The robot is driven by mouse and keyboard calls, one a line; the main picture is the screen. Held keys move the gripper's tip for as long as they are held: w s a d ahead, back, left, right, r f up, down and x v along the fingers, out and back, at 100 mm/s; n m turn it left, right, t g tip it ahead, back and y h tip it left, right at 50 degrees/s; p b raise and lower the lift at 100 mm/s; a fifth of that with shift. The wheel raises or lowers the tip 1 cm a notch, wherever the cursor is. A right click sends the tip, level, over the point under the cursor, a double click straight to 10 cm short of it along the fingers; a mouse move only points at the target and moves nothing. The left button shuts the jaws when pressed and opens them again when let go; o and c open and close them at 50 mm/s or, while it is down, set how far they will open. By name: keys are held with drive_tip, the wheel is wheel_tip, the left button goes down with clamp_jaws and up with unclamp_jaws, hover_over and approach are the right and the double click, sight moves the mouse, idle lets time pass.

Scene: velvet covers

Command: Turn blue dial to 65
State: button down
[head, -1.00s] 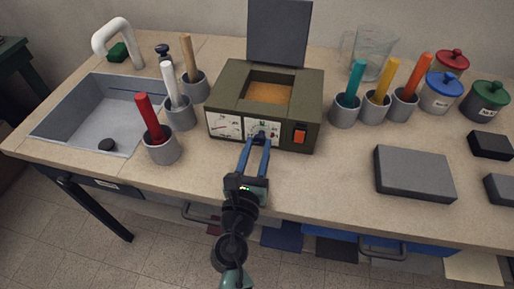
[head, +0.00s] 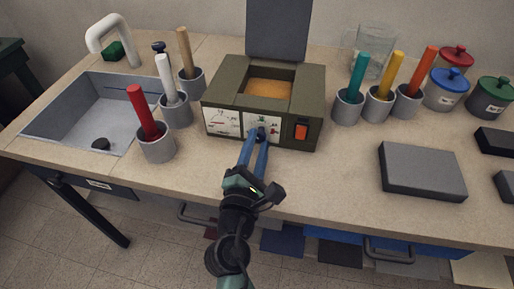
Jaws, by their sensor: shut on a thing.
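A dark olive box (head: 220,96) with an open lid stands on the counter. Its front has a white gauge panel (head: 222,122) on the left, a dial face (head: 272,122) in the middle and an orange switch (head: 301,132) on the right. The blue dial (head: 261,132) sits on the middle face. My gripper (head: 259,141) reaches up to the box front and is shut on the blue dial between its long blue fingers. The fingers partly cover the dial and its scale, and the pointer's reading is too small to tell.
Grey cups with coloured sticks stand left (head: 156,146) and right (head: 347,108) of the box. A grey slab (head: 421,171) lies on the right of the counter. A sink (head: 88,112) is at the left. Lidded jars (head: 444,92) stand at the back right.

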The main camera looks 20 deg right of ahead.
drive_tip(key=m+b, duration=0.1)
drive_tip(key=m, duration=0.1)
drive_tip(key=m+b, duration=0.2)
drive_tip(key=m, duration=0.1)
drive_tip(key=shift+f+m, duration=0.2)
drive_tip(key=shift+m, duration=0.1)
drive_tip(key=m+b, duration=0.4)
drive_tip(key=m, duration=0.2)
drive_tip(key=shift+f, duration=0.1)
drive_tip(key=m+b, duration=0.4)
drive_tip(key=m, duration=0.2)
drive_tip(key=shift+m, duration=0.4)
drive_tip(key=m+b, duration=0.3)
drive_tip(key=m, duration=0.2)
drive_tip(key=shift+b, duration=0.35)
drive_tip(key=c, duration=0.5)
unclamp_jaws()
drive_tip(key=v, duration=1.3)
drive_tip(key=shift+a, duration=0.1)
